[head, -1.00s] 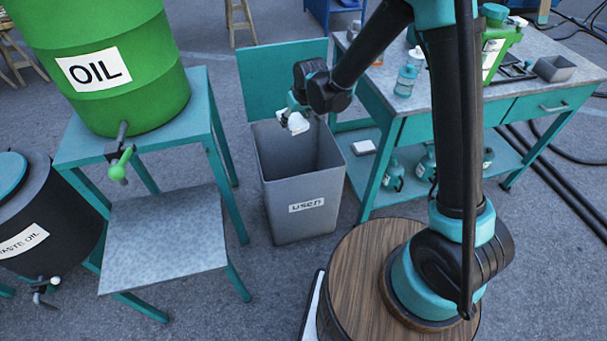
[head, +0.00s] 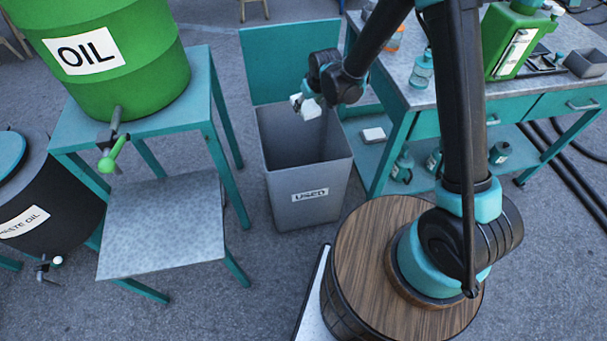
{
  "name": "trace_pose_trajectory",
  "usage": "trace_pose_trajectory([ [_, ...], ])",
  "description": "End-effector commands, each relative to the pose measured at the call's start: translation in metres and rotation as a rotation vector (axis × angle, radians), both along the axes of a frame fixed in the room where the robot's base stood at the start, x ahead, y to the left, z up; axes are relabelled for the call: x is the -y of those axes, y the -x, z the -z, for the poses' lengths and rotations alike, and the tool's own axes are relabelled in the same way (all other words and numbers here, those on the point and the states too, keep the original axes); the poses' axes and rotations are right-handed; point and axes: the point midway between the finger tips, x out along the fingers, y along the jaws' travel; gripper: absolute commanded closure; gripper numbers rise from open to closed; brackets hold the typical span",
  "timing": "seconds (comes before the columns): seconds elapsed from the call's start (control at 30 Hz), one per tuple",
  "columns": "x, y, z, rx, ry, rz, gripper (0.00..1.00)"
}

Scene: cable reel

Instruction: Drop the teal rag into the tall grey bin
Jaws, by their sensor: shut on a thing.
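The tall grey bin (head: 308,190) stands upright on the floor with a label reading USED. Its teal lid (head: 288,65) is raised behind the open mouth. No teal rag is clearly visible elsewhere. The bottom of the bin is hidden.
A teal stand (head: 213,125) with a green oil drum (head: 140,85) is at left, beside a dark waste-oil drum (head: 70,215). A workbench (head: 440,102) with bottles and a green can (head: 515,45) is at right. Open floor lies between the stand and the bin.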

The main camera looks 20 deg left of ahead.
Motion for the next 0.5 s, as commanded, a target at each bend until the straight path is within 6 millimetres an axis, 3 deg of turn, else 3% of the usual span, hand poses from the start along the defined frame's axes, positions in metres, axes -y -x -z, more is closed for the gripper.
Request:
trace_pose_trajectory([
  [0.37,-0.0001,-0.0001,0.0046,0.0,0.0,0.0,0.68],
  [0.4,-0.0001,-0.0001,0.0046,0.0,0.0,0.0,0.36],
  [0.5,0.0,0.0,0.0045,0.0,0.0,0.0,0.23],
])
